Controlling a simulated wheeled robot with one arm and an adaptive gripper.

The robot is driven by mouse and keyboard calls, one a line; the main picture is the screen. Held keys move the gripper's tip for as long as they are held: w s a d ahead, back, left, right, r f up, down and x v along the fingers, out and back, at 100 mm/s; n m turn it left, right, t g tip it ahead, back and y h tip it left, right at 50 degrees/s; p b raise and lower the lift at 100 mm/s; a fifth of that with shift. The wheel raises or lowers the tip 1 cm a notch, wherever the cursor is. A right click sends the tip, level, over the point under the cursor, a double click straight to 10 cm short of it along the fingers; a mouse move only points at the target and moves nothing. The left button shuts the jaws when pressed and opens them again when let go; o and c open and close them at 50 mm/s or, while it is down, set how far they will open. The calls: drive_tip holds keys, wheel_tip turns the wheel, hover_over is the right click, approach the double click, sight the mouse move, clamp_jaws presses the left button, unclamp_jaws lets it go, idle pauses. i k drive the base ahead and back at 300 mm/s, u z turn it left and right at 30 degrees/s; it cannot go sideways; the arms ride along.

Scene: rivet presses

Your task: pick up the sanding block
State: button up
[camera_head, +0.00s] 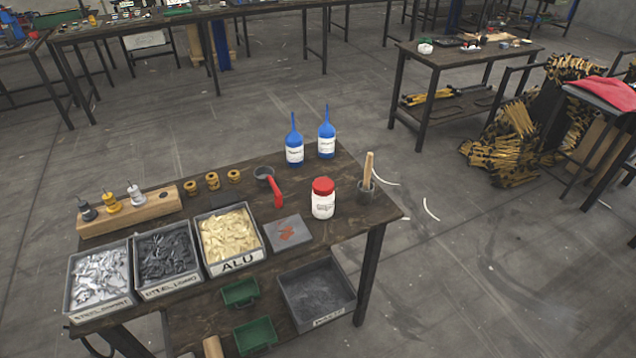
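A flat grey square piece with a reddish-brown mark (288,233) lies on the near wooden table (330,238), right of the ALU bin and in front of the red-handled tool. It may be the sanding block, but I cannot tell for sure. No other piece in view reads clearly as a sanding block. My gripper is not in view.
Bins of grey parts (100,278), dark parts (166,255) and pale parts (230,233) line the table front. A red-lidded jar (323,198), a red-handled tool (275,190), a brush in a cup (367,180) and blue bottles (294,148) stand nearby. Floor to the right is open.

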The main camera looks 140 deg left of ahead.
sight(229, 197)
drive_tip(key=u, duration=5.1)
